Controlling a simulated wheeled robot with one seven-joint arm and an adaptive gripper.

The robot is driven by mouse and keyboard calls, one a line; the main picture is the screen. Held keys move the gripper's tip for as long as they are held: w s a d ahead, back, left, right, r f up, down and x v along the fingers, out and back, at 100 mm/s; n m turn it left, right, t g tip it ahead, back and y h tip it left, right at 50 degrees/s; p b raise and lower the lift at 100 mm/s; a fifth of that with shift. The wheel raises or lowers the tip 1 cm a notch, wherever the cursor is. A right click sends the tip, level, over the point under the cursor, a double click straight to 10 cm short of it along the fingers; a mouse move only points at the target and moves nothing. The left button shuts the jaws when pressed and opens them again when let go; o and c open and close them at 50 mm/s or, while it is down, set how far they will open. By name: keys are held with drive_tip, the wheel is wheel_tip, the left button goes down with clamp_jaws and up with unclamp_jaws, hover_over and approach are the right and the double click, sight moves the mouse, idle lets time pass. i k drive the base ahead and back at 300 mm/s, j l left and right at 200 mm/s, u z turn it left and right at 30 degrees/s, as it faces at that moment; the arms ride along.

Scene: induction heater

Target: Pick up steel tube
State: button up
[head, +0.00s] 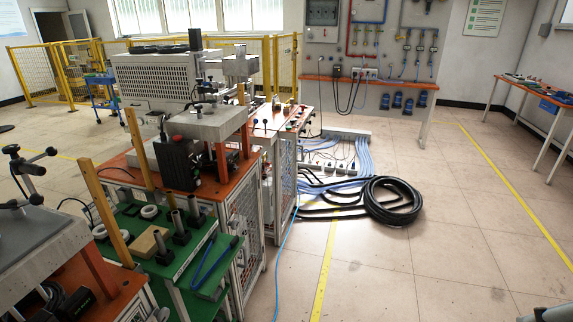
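Several upright grey metal cylinders stand in dark bases in a row on a green bench top, in the lower left of the head view. The nearest steel tube (160,241) is at the row's left end, another steel tube (177,220) is in the middle, and a third steel tube (193,206) is at the right end. I cannot tell which one is meant. The green bench top (130,222) also holds white rings (150,211) and a tan block (149,241).
Blue-handled tongs (216,262) lie to the right of the tubes. Wooden posts (104,212) rise beside the bench. An orange-topped machine table (190,178) stands behind it. Coiled black hose (393,200) and cables lie on the floor; the floor at right is largely clear.

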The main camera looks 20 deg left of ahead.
sight(175, 216)
drive_tip(key=i+j+u, duration=0.15)
drive_tip(key=i+u, duration=1.1)
drive_tip(key=u, duration=0.15)
drive_tip(key=i+z, duration=0.1)
drive_tip(key=z, duration=0.2)
drive_tip(key=i+z, duration=0.25)
drive_tip(key=k+j, duration=0.05)
drive_tip(key=k, duration=0.05)
